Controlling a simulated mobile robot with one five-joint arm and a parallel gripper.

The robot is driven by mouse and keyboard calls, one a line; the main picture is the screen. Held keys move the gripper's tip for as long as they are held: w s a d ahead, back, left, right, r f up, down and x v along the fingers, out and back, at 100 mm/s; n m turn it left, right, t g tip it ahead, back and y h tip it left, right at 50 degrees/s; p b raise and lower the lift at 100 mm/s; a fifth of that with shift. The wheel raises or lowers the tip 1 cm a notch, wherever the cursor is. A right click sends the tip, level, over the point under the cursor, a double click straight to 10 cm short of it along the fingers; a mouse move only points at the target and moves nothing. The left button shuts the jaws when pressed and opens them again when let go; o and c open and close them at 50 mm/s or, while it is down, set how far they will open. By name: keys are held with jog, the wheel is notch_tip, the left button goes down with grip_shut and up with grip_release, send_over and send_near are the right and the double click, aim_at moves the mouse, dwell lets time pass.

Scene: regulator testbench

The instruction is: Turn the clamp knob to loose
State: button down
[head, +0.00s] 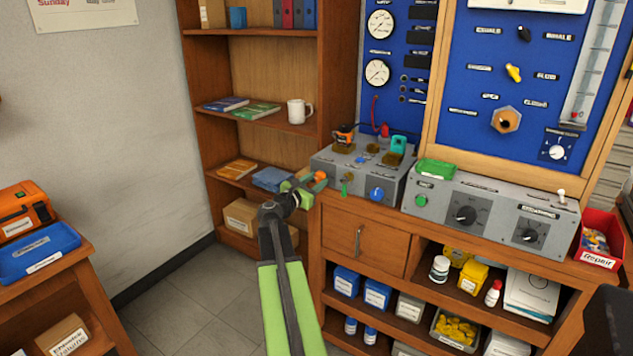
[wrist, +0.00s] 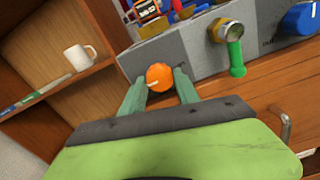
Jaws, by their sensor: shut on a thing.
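An orange knob (wrist: 160,76), which I take to be the clamp knob, sits at the left end of the front of the grey test box (wrist: 191,48). It has a pale pointer mark towards its lower left. My gripper (wrist: 159,82) has its two green fingers on either side of the knob and is shut on it. In the head view the orange knob (head: 320,176) shows at the tip of my gripper (head: 312,185), at the box's left front. I cannot read any loose or tight label beside it.
A green lever (wrist: 236,58) and a blue knob (wrist: 302,18) are to the right on the same front. A grey panel (head: 452,205) with black dials stands further right. A wooden shelf (head: 268,125) with a white mug (head: 298,112) is behind left.

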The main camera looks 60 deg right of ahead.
jog(key=shift+s+f, duration=0.1)
dwell(0.3)
jog(key=c, duration=0.9)
grip_release()
jog(key=a, duration=1.7)
jog(key=shift+a, duration=0.2)
